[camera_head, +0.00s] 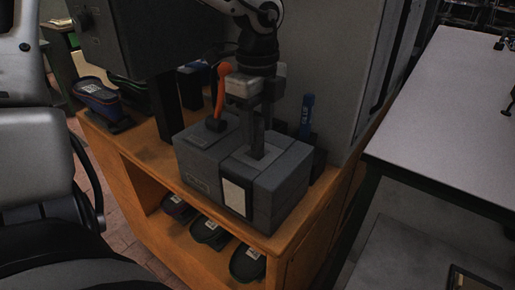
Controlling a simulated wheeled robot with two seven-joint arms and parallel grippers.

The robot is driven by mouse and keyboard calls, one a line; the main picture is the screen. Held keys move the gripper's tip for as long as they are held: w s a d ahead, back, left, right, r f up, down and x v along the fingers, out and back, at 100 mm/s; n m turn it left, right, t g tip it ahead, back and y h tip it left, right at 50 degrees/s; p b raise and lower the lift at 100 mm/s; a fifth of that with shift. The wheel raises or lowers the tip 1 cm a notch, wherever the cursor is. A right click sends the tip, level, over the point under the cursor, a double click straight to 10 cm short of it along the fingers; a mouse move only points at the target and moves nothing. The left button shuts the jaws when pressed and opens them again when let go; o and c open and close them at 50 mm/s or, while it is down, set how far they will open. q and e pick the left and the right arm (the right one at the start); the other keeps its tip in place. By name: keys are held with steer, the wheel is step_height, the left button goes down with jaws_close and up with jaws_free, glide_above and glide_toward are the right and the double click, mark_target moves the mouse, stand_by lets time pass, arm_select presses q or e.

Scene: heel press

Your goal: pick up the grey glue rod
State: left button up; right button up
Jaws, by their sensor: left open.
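A narrow grey upright piece (257,138), which looks like the glue rod, stands in the top of the grey box-shaped machine (205,160). My left gripper (259,105) comes down from above, directly over the machine. Its jaws are open and reach down around or beside the upper part of the grey piece; I cannot tell whether they touch it. The gripper hides the top of the piece, and its lower end is hidden in the machine. My right gripper does not show.
An orange-handled lever (222,88) rises close left of the gripper. A blue labelled tube (307,113) stands behind right. The machine sits on a wooden bench (150,155) with dark shoe-like items (210,232) on its shelf. A pale table (445,110) is at right.

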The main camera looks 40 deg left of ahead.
arm_select(q)
jaws_close()
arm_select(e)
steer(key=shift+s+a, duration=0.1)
arm_select(q)
step_height(320, 180, up, 11)
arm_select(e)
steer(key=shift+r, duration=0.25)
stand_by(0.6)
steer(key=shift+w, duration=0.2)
